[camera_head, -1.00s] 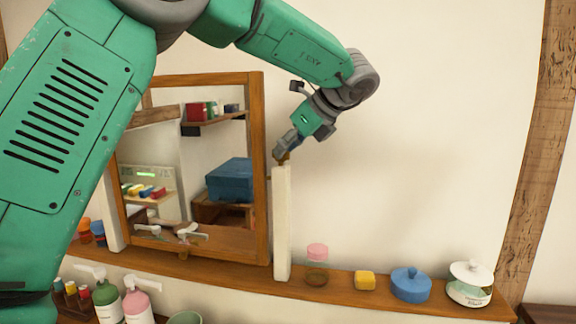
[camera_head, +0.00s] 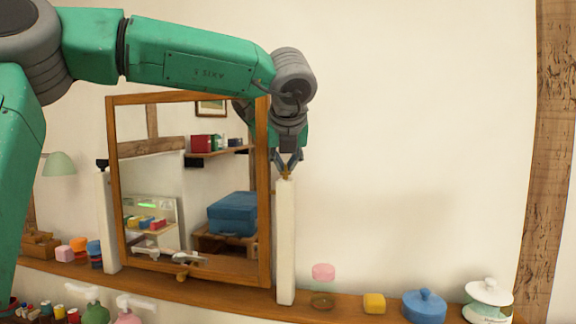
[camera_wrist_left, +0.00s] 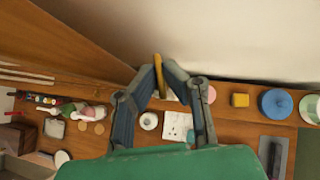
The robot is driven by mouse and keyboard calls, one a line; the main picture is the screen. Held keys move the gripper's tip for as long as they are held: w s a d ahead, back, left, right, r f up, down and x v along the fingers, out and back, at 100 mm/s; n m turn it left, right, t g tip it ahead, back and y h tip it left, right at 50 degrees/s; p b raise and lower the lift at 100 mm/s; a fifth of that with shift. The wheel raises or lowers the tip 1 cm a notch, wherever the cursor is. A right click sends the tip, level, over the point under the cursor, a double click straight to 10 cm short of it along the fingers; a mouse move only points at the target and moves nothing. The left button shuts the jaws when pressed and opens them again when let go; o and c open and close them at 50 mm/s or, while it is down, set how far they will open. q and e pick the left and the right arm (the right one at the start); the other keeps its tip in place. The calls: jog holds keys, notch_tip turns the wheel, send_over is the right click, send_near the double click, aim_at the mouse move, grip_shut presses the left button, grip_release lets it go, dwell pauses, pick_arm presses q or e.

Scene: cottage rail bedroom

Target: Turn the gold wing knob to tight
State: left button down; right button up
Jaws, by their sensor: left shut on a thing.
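The gold wing knob (camera_head: 286,177) sits at the top of the right white post beside the framed mirror (camera_head: 264,215). My left gripper (camera_head: 287,167) points down at it from above, its two fingers shut on it. In the left wrist view the gold knob (camera_wrist_left: 158,68) shows as a narrow upright piece between the fingertips (camera_wrist_left: 160,82). The fingers hide part of it. Any tight marking is not visible. My right gripper is not in view.
The wooden shelf (camera_head: 240,294) carries a pink-lidded jar (camera_head: 323,272), a yellow block (camera_head: 374,303), a blue lidded pot (camera_head: 424,306) and a white lidded jar (camera_head: 488,299) to the right. Pump bottles (camera_head: 96,312) stand lower left. The wall right of the post is clear.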

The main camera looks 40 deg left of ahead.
pick_arm(q)
jog(key=shift+w+a+m+t+h+p, duration=0.15)
jog(key=shift+m+t+h+p, duration=0.35)
jog(key=shift+m, duration=0.6)
jog(key=shift+h, duration=0.3)
jog(key=c, duration=1.9)
grip_release()
jog(key=shift+o, duration=1)
jog(key=shift+w+f, duration=0.15)
jog(key=shift+w, duration=0.1)
